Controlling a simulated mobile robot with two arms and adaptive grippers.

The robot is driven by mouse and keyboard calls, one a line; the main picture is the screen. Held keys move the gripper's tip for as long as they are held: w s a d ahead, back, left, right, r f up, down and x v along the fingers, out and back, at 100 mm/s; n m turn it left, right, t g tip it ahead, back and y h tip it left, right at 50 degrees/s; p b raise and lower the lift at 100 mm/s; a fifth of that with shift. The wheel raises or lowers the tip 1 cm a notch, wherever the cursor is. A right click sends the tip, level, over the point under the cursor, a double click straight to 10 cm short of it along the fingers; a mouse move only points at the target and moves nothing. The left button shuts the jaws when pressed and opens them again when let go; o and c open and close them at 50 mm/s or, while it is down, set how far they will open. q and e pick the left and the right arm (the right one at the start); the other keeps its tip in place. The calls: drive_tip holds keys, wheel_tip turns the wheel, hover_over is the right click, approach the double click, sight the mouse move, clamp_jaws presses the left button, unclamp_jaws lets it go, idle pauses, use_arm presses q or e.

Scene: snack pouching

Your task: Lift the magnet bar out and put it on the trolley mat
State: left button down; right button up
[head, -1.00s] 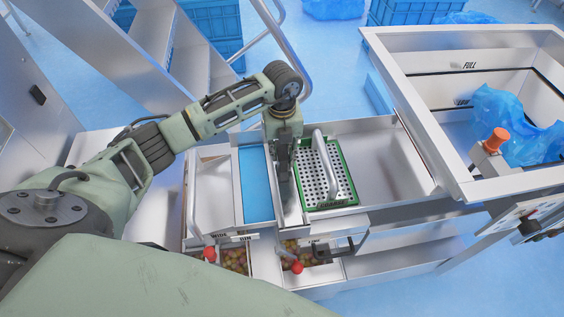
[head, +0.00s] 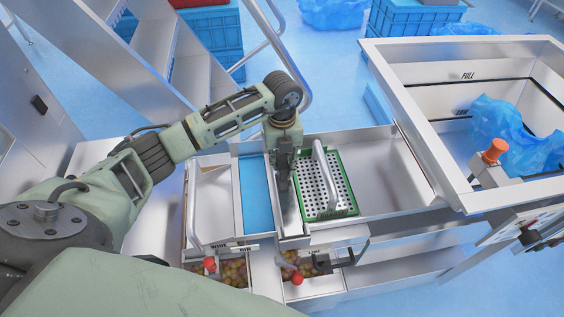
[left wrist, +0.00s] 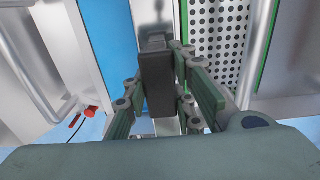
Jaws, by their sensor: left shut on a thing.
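My left gripper (head: 284,180) points down at the narrow steel channel beside the green-framed perforated grate. In the left wrist view its fingers (left wrist: 157,90) are shut on a dark upright block, which appears to be the grip end of the magnet bar (left wrist: 155,70). A shiny part extends behind that block, between the blue strip and the grate. Whether the bar is clear of the channel cannot be told. A flat blue surface (head: 256,185), likely the trolley mat, lies just left of the gripper. My right gripper is not in view.
The green-framed grate (head: 346,205) with a tall pale handle stands close on the gripper's right. A large steel bin (head: 405,130) with a blue bag is at the right. Red-knobbed levers (head: 297,278) and compartments of small round pieces are in front.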

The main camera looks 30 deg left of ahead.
use_arm(q)
wheel_tip(320, 180, up, 4)
drive_tip(key=p, duration=0.3)
drive_tip(key=shift+w+r, duration=0.1)
drive_tip(key=shift+r, duration=0.1)
drive_tip(key=w+d+r, duration=0.6)
drive_tip(key=w+d, duration=0.2)
drive_tip(key=shift+w+r+b, duration=0.2)
drive_tip(key=shift+r+b, duration=0.05)
drive_tip(key=shift+b, duration=0.2)
drive_tip(key=shift+r, duration=0.1)
wheel_tip(320, 180, up, 5)
drive_tip(key=p, duration=0.3)
drive_tip(key=shift+p, duration=0.3)
drive_tip(key=shift+d, duration=0.1)
